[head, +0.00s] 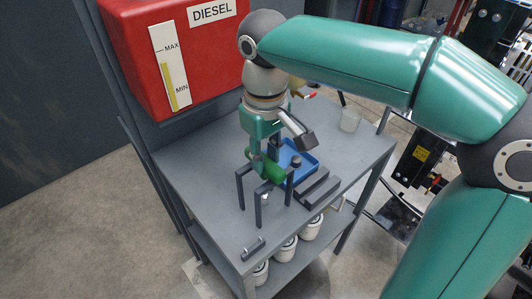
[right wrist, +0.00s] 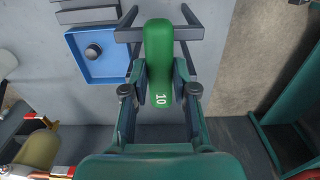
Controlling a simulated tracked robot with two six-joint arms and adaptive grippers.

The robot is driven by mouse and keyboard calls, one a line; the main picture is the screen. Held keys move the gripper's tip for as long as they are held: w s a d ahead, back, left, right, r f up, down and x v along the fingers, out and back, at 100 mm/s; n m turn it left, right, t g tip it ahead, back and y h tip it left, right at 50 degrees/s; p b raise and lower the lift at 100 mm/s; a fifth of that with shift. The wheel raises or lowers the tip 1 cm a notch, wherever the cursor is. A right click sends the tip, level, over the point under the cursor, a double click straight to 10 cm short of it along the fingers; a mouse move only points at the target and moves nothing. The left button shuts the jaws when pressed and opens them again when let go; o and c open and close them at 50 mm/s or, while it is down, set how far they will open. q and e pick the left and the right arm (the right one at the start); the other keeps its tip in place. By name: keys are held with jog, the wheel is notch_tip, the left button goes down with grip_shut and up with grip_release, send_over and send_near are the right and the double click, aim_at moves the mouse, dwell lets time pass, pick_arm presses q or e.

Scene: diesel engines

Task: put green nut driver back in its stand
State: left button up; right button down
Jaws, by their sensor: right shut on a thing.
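The green nut driver (head: 268,169) has a thick green handle, marked 10 in the right wrist view (right wrist: 159,60). My right gripper (head: 262,158) is shut on this handle, with one finger on each side of it in the right wrist view (right wrist: 160,88). The dark stand (head: 243,188) has thin legs and bars on the table; its bars also show in the right wrist view (right wrist: 129,35). The handle is at the stand's top, between its bars. A small pale tip shows below the handle; whether the driver is seated is unclear. My left gripper is not in view.
A blue tray (head: 302,157) with a dark knob (right wrist: 93,51) stands close beside the stand. Dark stepped blocks (head: 318,188) lie to its right, a small dark bar (head: 253,248) nearer the front edge. A clear beaker (head: 350,119) and red tank (head: 160,50) are farther back.

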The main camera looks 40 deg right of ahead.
aim_at(265, 160)
jog(key=shift+f, duration=0.15)
jog(key=shift+c, duration=2.4)
grip_release()
jog(key=shift+r+p, duration=1.6)
jog(key=shift+r, duration=0.05)
jog(key=shift+r, duration=0.2)
notch_tip(265, 160, up, 6)
jog(key=p, duration=0.6)
jog(key=shift+f, duration=0.1)
